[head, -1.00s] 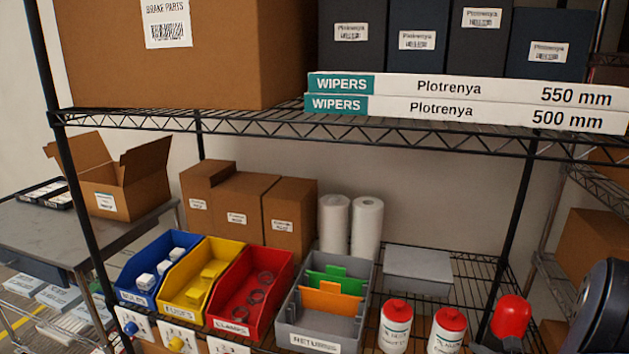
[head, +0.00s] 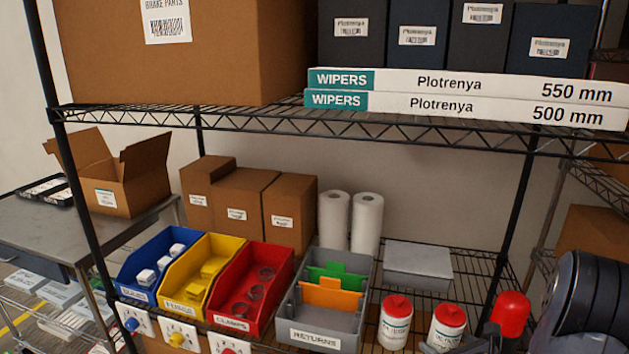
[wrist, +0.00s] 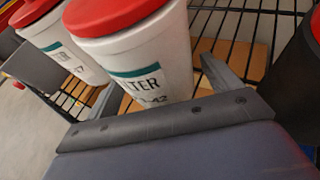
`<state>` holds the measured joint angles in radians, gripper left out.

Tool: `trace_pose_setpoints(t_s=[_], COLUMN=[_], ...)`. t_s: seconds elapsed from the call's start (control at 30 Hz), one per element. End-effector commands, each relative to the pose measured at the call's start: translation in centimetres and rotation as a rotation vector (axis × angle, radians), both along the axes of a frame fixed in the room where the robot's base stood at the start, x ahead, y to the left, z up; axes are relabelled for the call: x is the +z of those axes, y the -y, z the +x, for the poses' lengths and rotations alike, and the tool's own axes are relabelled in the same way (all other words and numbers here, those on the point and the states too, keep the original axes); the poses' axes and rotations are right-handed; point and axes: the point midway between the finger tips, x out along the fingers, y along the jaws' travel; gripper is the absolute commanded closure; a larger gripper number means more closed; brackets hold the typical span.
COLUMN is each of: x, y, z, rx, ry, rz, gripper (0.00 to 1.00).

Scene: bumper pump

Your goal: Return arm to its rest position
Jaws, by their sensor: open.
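My gripper (wrist: 156,78) is open. In the wrist view its two fingers reach toward a white filter canister (wrist: 150,62) with a red cap, which stands between or just beyond them; contact cannot be told. A second white canister (wrist: 68,47) is to its left. In the head view the two white, red-capped canisters (head: 395,325) and (head: 446,327) stand upright on the lower wire shelf. My dark arm shows at the lower right, and the gripper is mostly cut off by the bottom edge.
A dark, red-topped container (head: 511,314) stands right of the canisters. A grey RETURNS bin (head: 316,338) holds green and orange dividers. Blue, yellow and red bins are farther left. WIPERS boxes (head: 460,85) lie on the upper shelf (head: 400,128) above. A grey box (head: 418,262) lies behind the canisters.

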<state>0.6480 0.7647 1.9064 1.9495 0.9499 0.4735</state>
Motion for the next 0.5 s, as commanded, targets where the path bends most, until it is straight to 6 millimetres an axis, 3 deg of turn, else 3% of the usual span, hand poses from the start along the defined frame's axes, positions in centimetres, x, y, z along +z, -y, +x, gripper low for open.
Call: trace_pose_setpoints(t_s=[0.07,0.5], x=[-1.1,6.4], y=[-0.5,-0.3], z=[1.3,1.1], rx=[0.003,0.0], ry=[-0.002,0.004], rz=[0.0,-0.004], gripper=[0.15,0.15])
